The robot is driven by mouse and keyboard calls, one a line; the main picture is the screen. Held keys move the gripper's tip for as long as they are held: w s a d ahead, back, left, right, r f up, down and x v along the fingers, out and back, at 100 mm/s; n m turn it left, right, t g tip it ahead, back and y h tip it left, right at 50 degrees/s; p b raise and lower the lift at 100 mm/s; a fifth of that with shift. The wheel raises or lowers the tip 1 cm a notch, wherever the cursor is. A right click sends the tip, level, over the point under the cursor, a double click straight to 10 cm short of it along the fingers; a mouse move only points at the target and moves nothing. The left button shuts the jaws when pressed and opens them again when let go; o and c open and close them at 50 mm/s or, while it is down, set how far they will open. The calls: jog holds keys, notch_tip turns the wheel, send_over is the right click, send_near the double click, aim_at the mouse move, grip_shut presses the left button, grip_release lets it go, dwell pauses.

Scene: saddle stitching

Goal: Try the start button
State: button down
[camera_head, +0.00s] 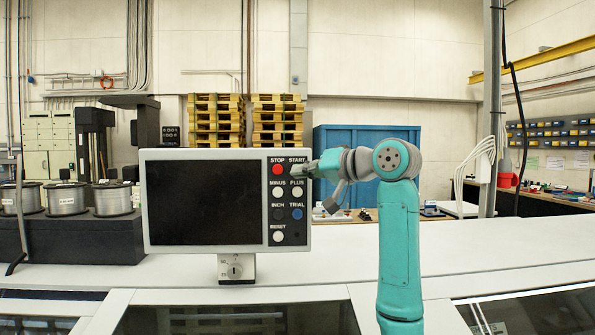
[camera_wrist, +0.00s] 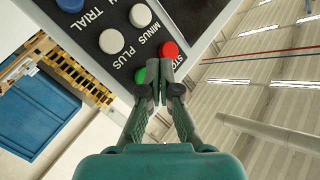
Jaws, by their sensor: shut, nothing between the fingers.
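The control panel (camera_head: 265,245) has a dark screen on its left and labelled buttons on its right. In the wrist view the green start button (camera_wrist: 140,76) shows just left of my fingertips and is partly covered by them. In the head view my gripper (camera_head: 298,171) hides the start button under the START label (camera_head: 297,160). My gripper also shows in the wrist view (camera_wrist: 161,66), with its fingers shut together and nothing between them. The tips are at the panel face by the start button; I cannot tell whether they touch it.
The red stop button (camera_head: 278,169) is close by on the left. The white plus button (camera_head: 297,192) and minus button (camera_head: 277,193) sit just below. A blue trial button (camera_head: 297,214) and white reset button (camera_head: 278,237) are lower. Wire spools (camera_head: 66,199) stand at far left.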

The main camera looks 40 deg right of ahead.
jog(key=shift+s, duration=0.1)
jog(key=s+a, duration=0.1)
jog(key=s, duration=0.1)
jog(key=s+a, duration=0.1)
jog(key=s, duration=0.1)
jog(key=shift+a, duration=0.4)
jog(key=shift+s, duration=0.1)
dwell(1.0)
